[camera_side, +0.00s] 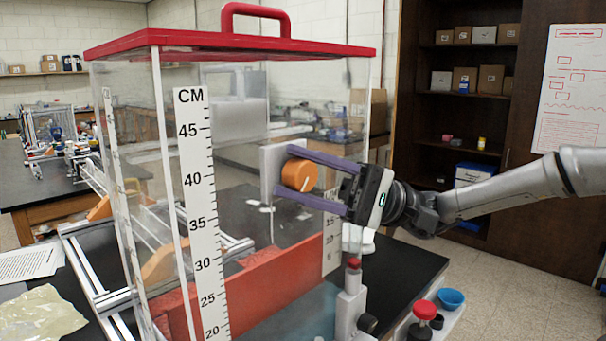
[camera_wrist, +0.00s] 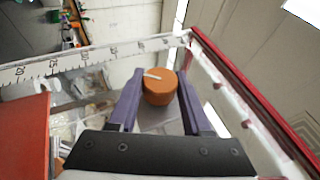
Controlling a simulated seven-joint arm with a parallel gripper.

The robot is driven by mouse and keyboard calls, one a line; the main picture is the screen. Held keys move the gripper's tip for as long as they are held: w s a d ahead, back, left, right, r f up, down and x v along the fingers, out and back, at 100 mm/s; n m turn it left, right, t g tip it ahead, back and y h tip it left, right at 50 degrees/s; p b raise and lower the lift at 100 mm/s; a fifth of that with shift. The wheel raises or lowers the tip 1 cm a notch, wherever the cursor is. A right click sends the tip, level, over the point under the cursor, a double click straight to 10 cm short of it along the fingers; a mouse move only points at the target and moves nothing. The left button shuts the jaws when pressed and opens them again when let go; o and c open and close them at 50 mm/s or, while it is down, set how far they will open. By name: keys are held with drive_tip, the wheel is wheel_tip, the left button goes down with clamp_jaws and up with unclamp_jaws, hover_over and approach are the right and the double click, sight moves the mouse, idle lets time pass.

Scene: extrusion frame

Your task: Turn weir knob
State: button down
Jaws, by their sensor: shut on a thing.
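The weir knob is an orange round knob (camera_side: 299,175) with a pale pointer line, on a light plate (camera_side: 271,180) at the right side of the clear tank. In the wrist view the knob (camera_wrist: 159,88) sits between the fingertips, with its pale line pointing left and slightly up. My gripper (camera_side: 304,174) comes in from the right, with one purple finger above the knob and one below it. It is shut on the knob. In the wrist view my gripper (camera_wrist: 160,92) has a finger on each side of the knob. The finger contact points are partly hidden.
The clear tank has a red lid (camera_side: 230,42) with a handle and a centimetre scale (camera_side: 197,185). A red block (camera_side: 255,290) stands inside, low down. A grey fitting with a red top (camera_side: 352,290), a red-capped item (camera_side: 424,312) and a blue bowl (camera_side: 451,298) are below my arm.

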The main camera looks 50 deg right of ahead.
drive_tip(key=shift+m+t+y, duration=0.8)
drive_tip(key=shift+m, duration=0.1)
drive_tip(key=shift+t, duration=0.3)
drive_tip(key=shift+c, duration=1.7)
unclamp_jaws()
drive_tip(key=shift+d, duration=0.1)
drive_tip(key=v, duration=1.3)
drive_tip(key=shift+f, duration=0.3)
